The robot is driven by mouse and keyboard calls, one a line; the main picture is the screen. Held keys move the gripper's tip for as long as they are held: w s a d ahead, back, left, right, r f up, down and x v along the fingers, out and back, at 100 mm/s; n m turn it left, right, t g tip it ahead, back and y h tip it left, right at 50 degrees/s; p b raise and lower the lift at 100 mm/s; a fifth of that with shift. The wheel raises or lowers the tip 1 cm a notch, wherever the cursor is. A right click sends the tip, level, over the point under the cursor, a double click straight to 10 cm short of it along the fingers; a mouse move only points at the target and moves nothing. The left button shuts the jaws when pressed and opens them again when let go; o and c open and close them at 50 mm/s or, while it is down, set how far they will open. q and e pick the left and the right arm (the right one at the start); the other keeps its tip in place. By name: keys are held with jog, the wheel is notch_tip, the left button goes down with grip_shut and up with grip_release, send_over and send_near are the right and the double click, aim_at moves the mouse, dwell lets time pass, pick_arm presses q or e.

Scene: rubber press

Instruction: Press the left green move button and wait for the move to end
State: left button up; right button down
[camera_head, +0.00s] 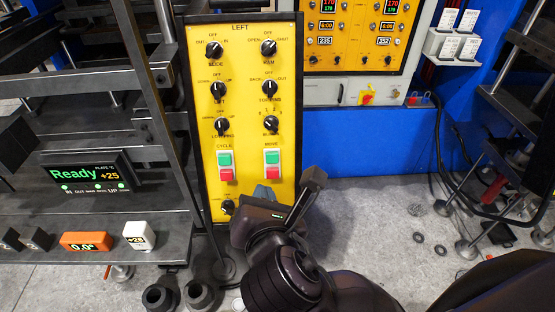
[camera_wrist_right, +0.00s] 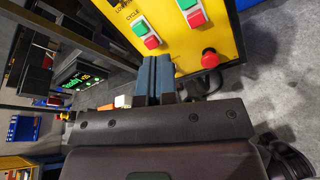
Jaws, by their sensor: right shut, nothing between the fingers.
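The yellow control panel marked LEFT (camera_head: 240,100) stands upright ahead of me. Its green move button (camera_head: 272,157) is at the lower right, above a red one; the green one also shows at the top edge of the right wrist view (camera_wrist_right: 186,3). The green cycle button (camera_head: 225,158) is to its left. My right gripper (camera_head: 266,192) is shut and empty, its blue-grey fingertips just below the move buttons in the head view. In the right wrist view the fingers (camera_wrist_right: 155,64) point at the panel's lower part; contact cannot be told. My left gripper is not in view.
A display (camera_head: 90,172) at left reads "Ready" and "+25". A red mushroom button (camera_wrist_right: 210,58) sits low on the panel. An orange readout (camera_head: 87,241) and a white block (camera_head: 139,235) are on the dark press frame at left.

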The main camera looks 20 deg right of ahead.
aim_at(272, 159)
jog(key=shift+s+d+f+n+g+h, duration=0.15)
jog(key=shift+d+n+h, duration=0.15)
jog(key=shift+n, duration=0.35)
jog(key=shift+s+d+f+n+g+h, duration=0.1)
jog(key=shift+d+n+g+h, duration=0.15)
jog(key=shift+d+n, duration=0.25)
jog(key=shift+s+d+f+n+g+h, duration=0.15)
jog(key=shift+d+n+h, duration=0.1)
jog(key=shift+n, duration=0.5)
jog(key=shift+w, duration=0.15)
jog(key=x, duration=1.3)
jog(key=shift+w+d, duration=0.15)
jog(key=shift+w, duration=0.25)
